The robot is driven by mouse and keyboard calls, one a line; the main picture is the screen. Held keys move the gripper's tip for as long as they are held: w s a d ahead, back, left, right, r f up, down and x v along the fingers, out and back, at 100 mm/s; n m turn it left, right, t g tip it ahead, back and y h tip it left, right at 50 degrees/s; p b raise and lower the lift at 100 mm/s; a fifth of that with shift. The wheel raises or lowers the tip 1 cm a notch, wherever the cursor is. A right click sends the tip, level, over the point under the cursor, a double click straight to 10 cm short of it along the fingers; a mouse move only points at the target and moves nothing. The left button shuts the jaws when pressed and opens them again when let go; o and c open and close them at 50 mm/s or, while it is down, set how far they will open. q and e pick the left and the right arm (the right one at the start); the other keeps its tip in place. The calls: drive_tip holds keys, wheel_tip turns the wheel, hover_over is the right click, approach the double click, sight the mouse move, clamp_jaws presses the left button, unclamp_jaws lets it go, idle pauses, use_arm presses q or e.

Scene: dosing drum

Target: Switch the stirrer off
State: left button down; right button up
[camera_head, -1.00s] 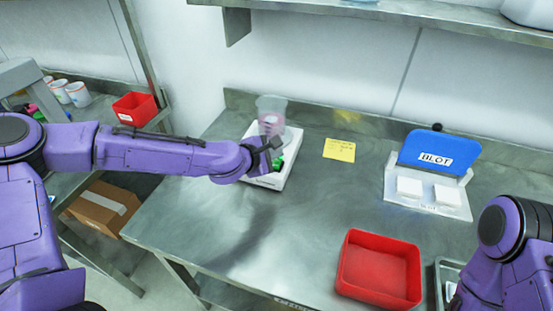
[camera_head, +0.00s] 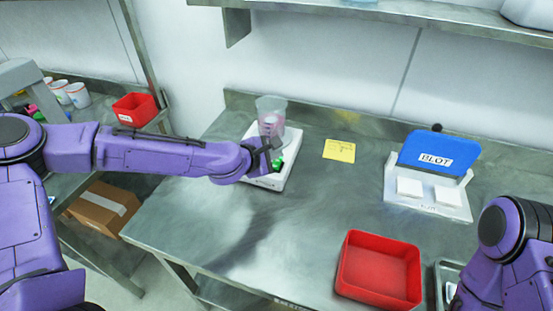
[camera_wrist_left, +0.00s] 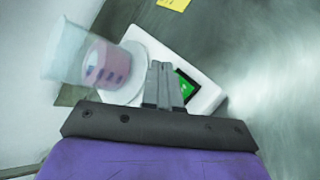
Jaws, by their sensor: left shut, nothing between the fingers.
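The white stirrer (camera_head: 290,163) stands at the back left of the steel table. A clear beaker (camera_head: 271,112) with pink liquid stands on its round plate; it also shows in the left wrist view (camera_wrist_left: 75,58). A green display (camera_head: 278,163) is on the stirrer's front part, and in the left wrist view the display (camera_wrist_left: 186,86) is partly behind the fingers. My left gripper (camera_head: 277,154) is shut and empty, with its fingertips over the front part of the stirrer beside the display. Whether they touch it I cannot tell. My right gripper is out of view.
A yellow note (camera_head: 339,150) lies right of the stirrer. A blue BLOT stand (camera_head: 438,152) with white pads is farther right. A red tray (camera_head: 378,268) lies at the front. The table middle is clear. A shelf (camera_head: 400,17) runs above the back.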

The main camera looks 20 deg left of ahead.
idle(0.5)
use_arm(q)
drive_tip(key=shift+w+f+b, duration=0.15)
drive_tip(key=shift+f+b, duration=0.25)
drive_tip(key=shift+f, duration=0.05)
drive_tip(key=shift+f+b, duration=0.4)
idle(0.4)
idle(0.3)
drive_tip(key=shift+s+r+p, duration=0.2)
drive_tip(key=shift+r+p, duration=0.6)
drive_tip(key=shift+r, duration=0.05)
drive_tip(key=r+p, duration=0.2)
drive_tip(key=s+r+p, duration=0.1)
drive_tip(key=r+p, duration=0.1)
drive_tip(key=r, duration=0.1)
drive_tip(key=shift+s, duration=0.1)
drive_tip(key=shift+f, duration=0.1)
